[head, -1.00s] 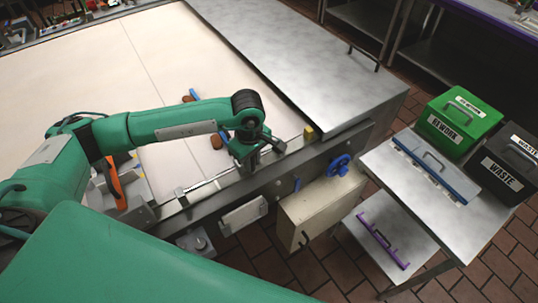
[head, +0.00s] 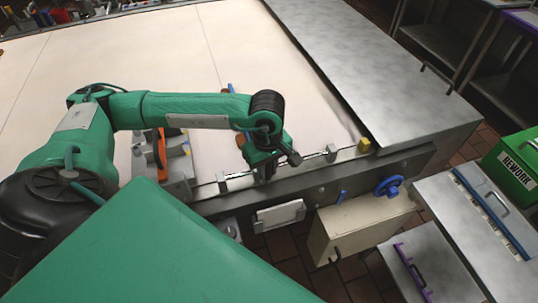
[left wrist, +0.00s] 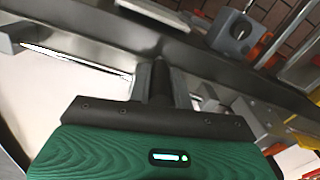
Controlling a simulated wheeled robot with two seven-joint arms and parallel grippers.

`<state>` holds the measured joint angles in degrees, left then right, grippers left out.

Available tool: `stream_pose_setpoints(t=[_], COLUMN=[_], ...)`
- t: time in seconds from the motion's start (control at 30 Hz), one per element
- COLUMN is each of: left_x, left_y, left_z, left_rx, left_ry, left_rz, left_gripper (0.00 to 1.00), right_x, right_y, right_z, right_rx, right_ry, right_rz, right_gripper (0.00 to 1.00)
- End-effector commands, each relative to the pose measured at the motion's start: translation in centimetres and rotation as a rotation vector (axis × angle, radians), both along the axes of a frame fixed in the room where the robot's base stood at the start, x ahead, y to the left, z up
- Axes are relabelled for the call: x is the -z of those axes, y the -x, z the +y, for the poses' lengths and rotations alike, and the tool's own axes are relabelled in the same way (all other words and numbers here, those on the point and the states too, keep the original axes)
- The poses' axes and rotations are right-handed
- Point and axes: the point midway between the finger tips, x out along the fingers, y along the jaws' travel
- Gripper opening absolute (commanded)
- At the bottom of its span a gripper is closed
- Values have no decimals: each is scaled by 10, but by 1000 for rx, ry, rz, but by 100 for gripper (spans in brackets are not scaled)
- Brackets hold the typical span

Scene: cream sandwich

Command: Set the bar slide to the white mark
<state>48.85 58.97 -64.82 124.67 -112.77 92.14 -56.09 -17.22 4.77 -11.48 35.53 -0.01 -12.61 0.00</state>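The bar slide runs along the table's front rail, a thin bright rod between a left end post (head: 222,183) and a right end post (head: 331,153). My left gripper (head: 265,172) points down onto this rod, nearer the left post. In the left wrist view its fingers (left wrist: 161,82) stand either side of a dark upright piece and appear shut on it; it looks like the slide's handle. The bright rod (left wrist: 75,60) shows to the left of the fingers there. The gripper hides the slide's body in the head view. I cannot make out the white mark. My right gripper is out of view.
A yellow block (head: 364,145) sits right of the right post. An orange-handled grey fixture (head: 160,150) stands left of the rail. A beige box with a blue handwheel (head: 388,186) hangs below the table front. The pale tabletop (head: 120,60) behind is mostly clear.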

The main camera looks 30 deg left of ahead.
Motion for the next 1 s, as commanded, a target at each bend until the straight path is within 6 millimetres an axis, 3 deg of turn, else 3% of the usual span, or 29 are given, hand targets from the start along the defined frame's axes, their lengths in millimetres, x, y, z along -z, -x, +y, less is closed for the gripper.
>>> stream_pose_setpoints(t=[0.03,0.1,0.37,0.53,1.0], left_x=[-1,-1,-1,-11,-109], left_y=[-1,-1,0,-1,-1], left_z=[1,1,0,0,0], left_rx=[-2,-2,-1,-1,0], left_ry=[-1,-1,0,1,1], left_rz=[-2,-2,-1,-4,-6], left_gripper=[30,41,41,41,41], right_x=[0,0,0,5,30], right_y=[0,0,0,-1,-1], right_z=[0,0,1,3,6], right_rx=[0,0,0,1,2], right_ry=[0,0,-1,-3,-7], right_rz=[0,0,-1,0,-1], right_gripper=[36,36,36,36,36])
